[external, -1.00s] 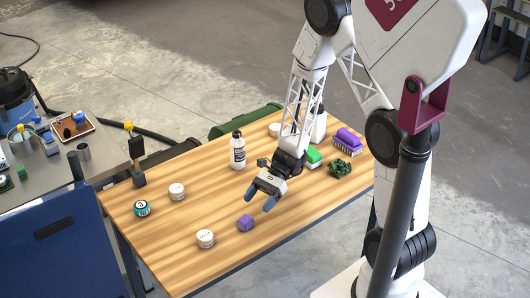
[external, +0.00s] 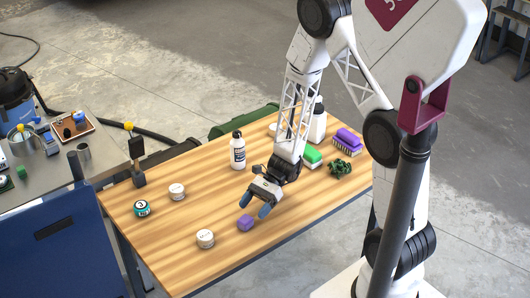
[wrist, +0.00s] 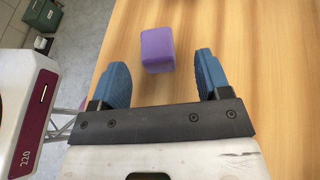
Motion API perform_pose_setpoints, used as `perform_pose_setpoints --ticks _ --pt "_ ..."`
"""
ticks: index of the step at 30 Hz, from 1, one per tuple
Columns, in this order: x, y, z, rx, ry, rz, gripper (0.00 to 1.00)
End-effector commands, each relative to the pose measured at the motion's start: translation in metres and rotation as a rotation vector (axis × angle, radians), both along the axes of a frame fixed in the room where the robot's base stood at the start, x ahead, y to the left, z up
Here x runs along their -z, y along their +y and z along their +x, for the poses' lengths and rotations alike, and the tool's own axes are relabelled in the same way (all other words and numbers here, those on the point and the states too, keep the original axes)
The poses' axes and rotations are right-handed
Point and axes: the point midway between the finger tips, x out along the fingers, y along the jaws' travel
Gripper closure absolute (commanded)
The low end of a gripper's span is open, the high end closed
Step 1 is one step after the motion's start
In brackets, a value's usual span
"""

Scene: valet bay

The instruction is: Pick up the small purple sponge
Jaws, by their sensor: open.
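The small purple sponge (external: 245,222) is a little block lying on the wooden table (external: 180,250) near its front. In the wrist view the sponge (wrist: 157,49) lies beyond my fingertips, between their lines and somewhat nearer the left finger. My gripper (external: 256,204) is open and empty, with blue fingers pointing down toward the table. It is just behind and to the right of the sponge in the external view. In the wrist view both fingers of my gripper (wrist: 160,70) show apart, with bare wood between them.
Two white jars (external: 206,239) (external: 177,191) and a teal tin (external: 142,208) stand left of the sponge. A white bottle (external: 237,151) stands behind my gripper. A green-topped block (external: 312,155), a purple-topped brush (external: 348,138) and a dark green clump (external: 340,168) are to the right.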

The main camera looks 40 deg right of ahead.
Motion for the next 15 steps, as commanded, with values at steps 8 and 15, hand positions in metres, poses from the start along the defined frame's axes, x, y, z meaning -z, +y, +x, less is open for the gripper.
perform_pose_setpoints --ticks 8,15 --pt "0.001 0.002 -0.001 0.000 0.000 0.000 0.30" --pt "0.006 0.016 -0.006 -0.002 0.001 -0.001 0.30"
